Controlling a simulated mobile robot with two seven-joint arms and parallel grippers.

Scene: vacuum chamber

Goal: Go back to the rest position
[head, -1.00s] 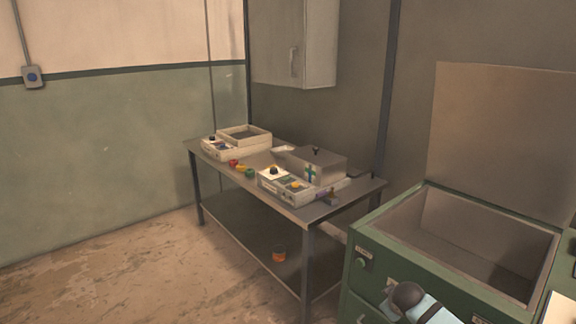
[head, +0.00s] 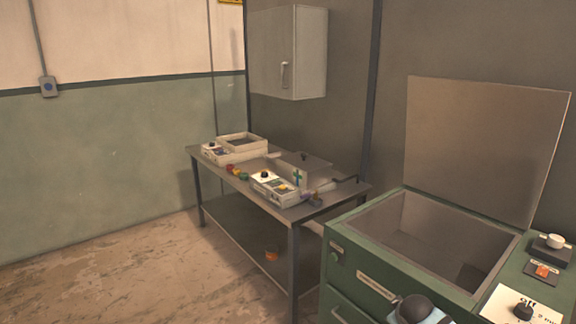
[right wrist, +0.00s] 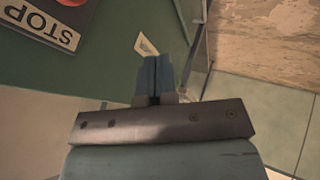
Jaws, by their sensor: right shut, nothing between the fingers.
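My right gripper (right wrist: 154,78) shows in the right wrist view with its two blue-grey fingers together and nothing between them. It hangs above a green surface edge and the floor. In the head view, a part of my arm (head: 418,310) with a dark round joint shows at the bottom, in front of the green vacuum chamber (head: 375,285). The chamber's lid (head: 487,150) stands open and upright, and its inside looks empty. My left gripper is not in view.
A metal table (head: 240,195) against the wall holds two control boxes, a grey lidded box (head: 303,165) and small coloured pieces. An orange item (head: 271,255) lies on its lower shelf. A STOP sign (right wrist: 50,25) shows in the wrist view. Floor at the left is clear.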

